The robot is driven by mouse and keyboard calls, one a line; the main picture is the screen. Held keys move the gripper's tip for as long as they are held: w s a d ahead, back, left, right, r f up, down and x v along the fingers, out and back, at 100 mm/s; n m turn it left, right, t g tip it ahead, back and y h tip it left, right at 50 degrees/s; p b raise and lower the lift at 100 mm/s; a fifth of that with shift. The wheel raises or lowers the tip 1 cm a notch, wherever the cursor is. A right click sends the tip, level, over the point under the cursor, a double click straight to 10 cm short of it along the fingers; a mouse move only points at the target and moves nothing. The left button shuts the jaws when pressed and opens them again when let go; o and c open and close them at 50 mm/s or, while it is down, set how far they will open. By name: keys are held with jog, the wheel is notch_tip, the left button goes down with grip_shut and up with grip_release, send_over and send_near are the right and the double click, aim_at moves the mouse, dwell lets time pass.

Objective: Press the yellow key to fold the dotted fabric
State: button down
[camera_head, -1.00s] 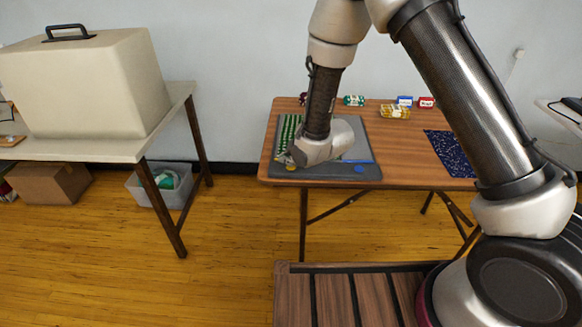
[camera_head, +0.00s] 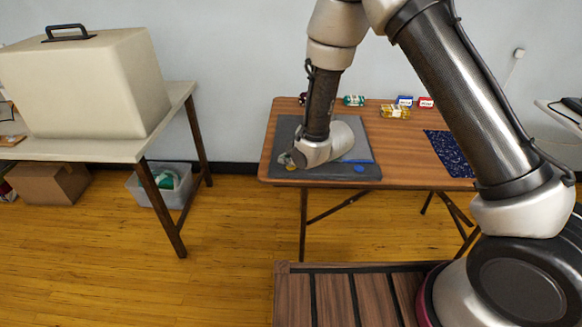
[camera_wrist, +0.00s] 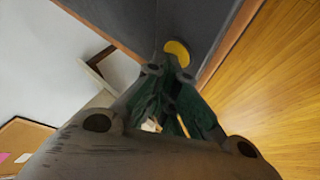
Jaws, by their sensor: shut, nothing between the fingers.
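The yellow key (camera_head: 290,166) is at the front left of a grey folding board (camera_head: 330,172) on the wooden table. In the wrist view the yellow key (camera_wrist: 177,50) lies just beyond my fingertips, which overlap its lower edge; I cannot tell whether they touch. My gripper (camera_head: 287,159) points down at the key, shut and empty; its fingers also show in the wrist view (camera_wrist: 168,75). A dark blue cloth with light specks (camera_head: 449,153) lies flat on the table right of the board, partly hidden by my arm. No green patterned cloth shows on the board's visible part; my wrist hides its middle.
A blue key (camera_head: 360,168) and a blue strip (camera_head: 356,161) are at the board's right front. Small packets, including a yellow one (camera_head: 395,111) and a green one (camera_head: 354,101), stand along the table's back. A beige case (camera_head: 85,85) stands on the left table.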

aim_at(290, 169)
jog(key=shift+r, duration=0.75)
jog(key=shift+r, duration=2.5)
jog(key=shift+s+d+f+m, duration=0.2)
jog(key=shift+f+m, duration=0.05)
jog(key=shift+m, duration=0.05)
jog(key=s+d+f+m+g+h, duration=0.4)
jog(key=s+d, duration=0.4)
jog(key=s+d+r+m, duration=0.4)
jog(key=s+d+r, duration=0.3)
jog(key=d+r, duration=0.2)
jog(key=s+d+r+m+t+h, duration=0.1)
jog(key=s+d+r+m, duration=0.3)
jog(key=s+d+r, duration=0.3)
jog(key=s+d+r+m+h, duration=0.1)
jog(key=s+d+r+m, duration=0.3)
jog(key=s+d+r, duration=0.4)
jog(key=d+r, duration=0.5)
jog(key=r, duration=0.1)
jog(key=shift+d, duration=0.2)
